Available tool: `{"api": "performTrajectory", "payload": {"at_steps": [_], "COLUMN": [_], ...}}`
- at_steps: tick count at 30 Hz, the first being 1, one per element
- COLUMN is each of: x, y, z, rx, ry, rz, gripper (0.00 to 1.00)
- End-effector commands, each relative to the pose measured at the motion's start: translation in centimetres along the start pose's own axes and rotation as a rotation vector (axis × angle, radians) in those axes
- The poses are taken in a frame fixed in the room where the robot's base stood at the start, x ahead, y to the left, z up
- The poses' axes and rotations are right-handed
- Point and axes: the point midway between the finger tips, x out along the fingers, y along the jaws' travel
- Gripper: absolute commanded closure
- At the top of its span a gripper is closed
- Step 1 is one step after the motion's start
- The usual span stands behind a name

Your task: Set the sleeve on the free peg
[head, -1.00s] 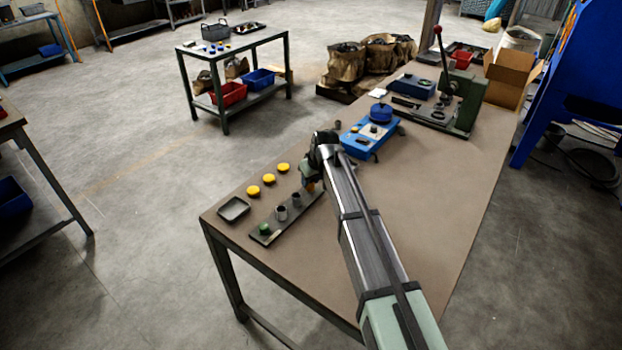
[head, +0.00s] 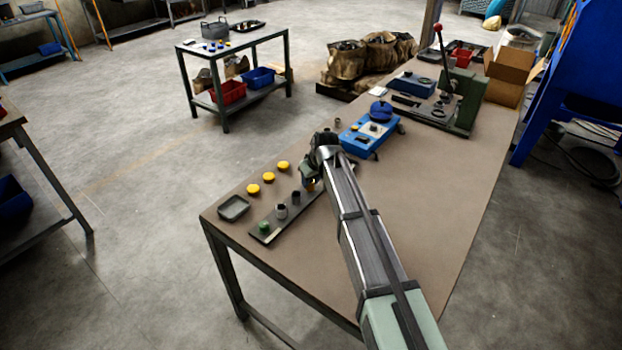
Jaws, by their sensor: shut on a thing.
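A dark rail (head: 270,236) with upright pegs lies near the left front edge of the bench. A green piece (head: 264,227) sits at its near end. A grey sleeve (head: 282,211) stands beyond it on the rail. Farther along is a darker, narrow upright (head: 296,197), which looks like a bare peg. My gripper (head: 309,183) is low over the far part of the rail, just past that upright. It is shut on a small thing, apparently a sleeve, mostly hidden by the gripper. A bit of orange shows beneath; I cannot tell what it is. The rail's far end is largely covered by my arm.
Several yellow discs (head: 268,177) lie in a row left of the rail, with a small dark tray (head: 234,208). A blue fixture (head: 366,134) and a small dark cylinder (head: 337,121) are beyond my gripper. A lever press (head: 462,95) stands farther back. The bench's right side is clear.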

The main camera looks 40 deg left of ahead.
Motion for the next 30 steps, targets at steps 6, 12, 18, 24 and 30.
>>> {"api": "performTrajectory", "payload": {"at_steps": [6,12,18,24,30], "x": [0.21,0.22,0.22,0.22,0.24], "y": [0.00,0.00,0.00,0.00,0.00], "z": [0.08,0.08,0.08,0.09,0.10], "rx": [0.000,0.000,0.000,0.000,0.000], "ry": [0.001,0.000,0.000,0.000,0.000], "rz": [0.000,0.000,0.000,0.000,0.000], "gripper": [1.00,1.00,0.54,0.39,0.31]}}
